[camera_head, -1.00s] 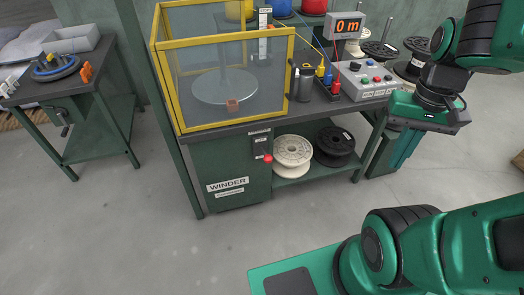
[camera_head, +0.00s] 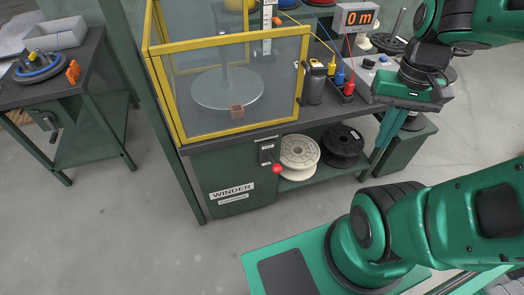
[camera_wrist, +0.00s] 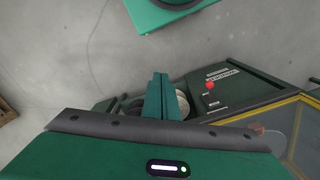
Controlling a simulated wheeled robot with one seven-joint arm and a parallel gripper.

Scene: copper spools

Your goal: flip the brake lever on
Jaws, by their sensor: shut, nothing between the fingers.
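The brake lever (camera_head: 276,168) is a short arm with a red knob on a dark plate, on the front of the green winder cabinet below the tabletop. Its red knob points down and outward. In the wrist view the red knob (camera_wrist: 210,85) shows right of my fingers, apart from them. My gripper (camera_head: 389,130) is at the right end of the bench in the head view, to the right of the lever and higher in the picture. Its fingers point down. In the wrist view my gripper (camera_wrist: 162,82) has its two green fingers together, with nothing between them.
The yellow-framed guard box (camera_head: 235,90) stands on the winder bench (camera_head: 235,190). White (camera_head: 299,153) and black (camera_head: 342,146) spools sit on the shelf right of the lever. A side table (camera_head: 100,110) stands at left. The floor before the winder is clear.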

